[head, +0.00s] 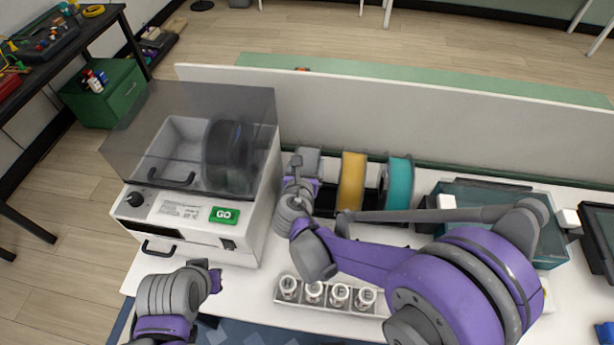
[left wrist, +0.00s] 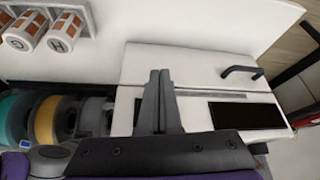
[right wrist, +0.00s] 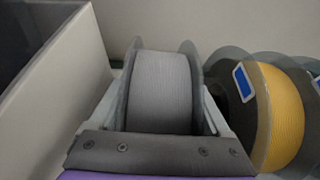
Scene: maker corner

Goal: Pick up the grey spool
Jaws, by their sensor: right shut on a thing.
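The grey spool (head: 308,160) is at the left end of the spool row in the head view, partly hidden by my right arm. In the right wrist view the grey spool (right wrist: 162,92) sits between the two fingers of my right gripper (right wrist: 162,110), which is shut on it, one finger on each side. The right gripper (head: 300,180) is mostly hidden in the head view. My left gripper (head: 214,275) is low in front of the white machine. Its fingers (left wrist: 157,78) are together and empty in the left wrist view.
A yellow spool (head: 352,182) and a teal spool (head: 398,186) stand right of the grey one. The white machine (head: 250,215) with a clear lid is close on the left. A tray of small jars (head: 325,297) lies in front. A low partition (head: 440,125) runs behind.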

